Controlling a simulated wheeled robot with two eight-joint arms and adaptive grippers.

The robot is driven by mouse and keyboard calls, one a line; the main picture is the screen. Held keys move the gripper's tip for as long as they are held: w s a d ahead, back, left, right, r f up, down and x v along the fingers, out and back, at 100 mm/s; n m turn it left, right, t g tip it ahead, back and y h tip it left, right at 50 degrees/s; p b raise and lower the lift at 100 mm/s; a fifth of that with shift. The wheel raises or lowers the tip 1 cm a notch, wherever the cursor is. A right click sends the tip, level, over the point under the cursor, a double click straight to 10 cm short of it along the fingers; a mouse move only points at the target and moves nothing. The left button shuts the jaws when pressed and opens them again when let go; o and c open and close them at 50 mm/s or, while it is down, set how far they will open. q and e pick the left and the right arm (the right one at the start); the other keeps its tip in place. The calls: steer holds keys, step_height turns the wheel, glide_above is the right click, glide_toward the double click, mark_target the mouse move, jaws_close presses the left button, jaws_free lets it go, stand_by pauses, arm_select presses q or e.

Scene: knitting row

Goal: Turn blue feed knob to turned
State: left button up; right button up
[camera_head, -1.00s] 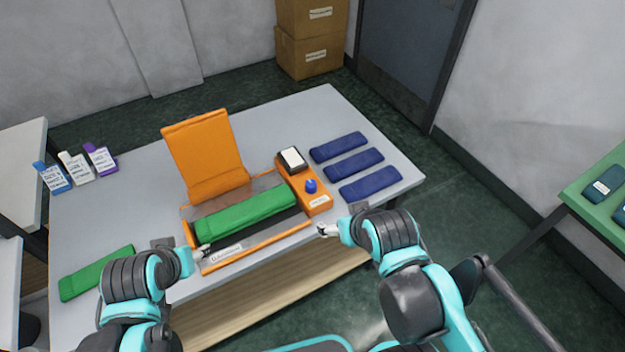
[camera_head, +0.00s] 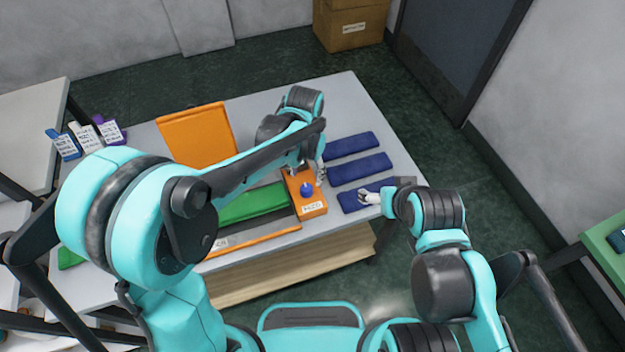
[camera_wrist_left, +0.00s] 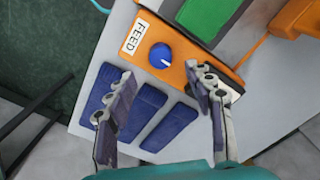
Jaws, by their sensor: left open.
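The blue feed knob (camera_head: 306,189) sits on top of an orange box (camera_head: 314,209) at the right end of the knitting machine. In the left wrist view, the round blue knob (camera_wrist_left: 161,55) has a short white mark and sits beside a white FEED label (camera_wrist_left: 134,36). My left gripper (camera_head: 309,172) is over the box, just behind the knob in the head view. In the wrist view its fingers (camera_wrist_left: 160,77) are spread wide, empty and apart from the knob. My right gripper (camera_head: 366,197) is by the nearest dark blue bar; its jaw state is unclear.
Several dark blue bars (camera_head: 360,168) lie right of the box. A green piece (camera_head: 250,204) lies on the machine, with an orange panel (camera_head: 195,136) behind. Small bottles (camera_head: 87,137) stand at the far left. My left arm covers much of the table's left side.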

mark_target(306, 187)
arm_select(q)
step_height(306, 187, down, 7)
steer(key=shift+a+r+b, duration=0.1)
steer(key=shift+b, duration=0.85)
steer(key=c, duration=1.2)
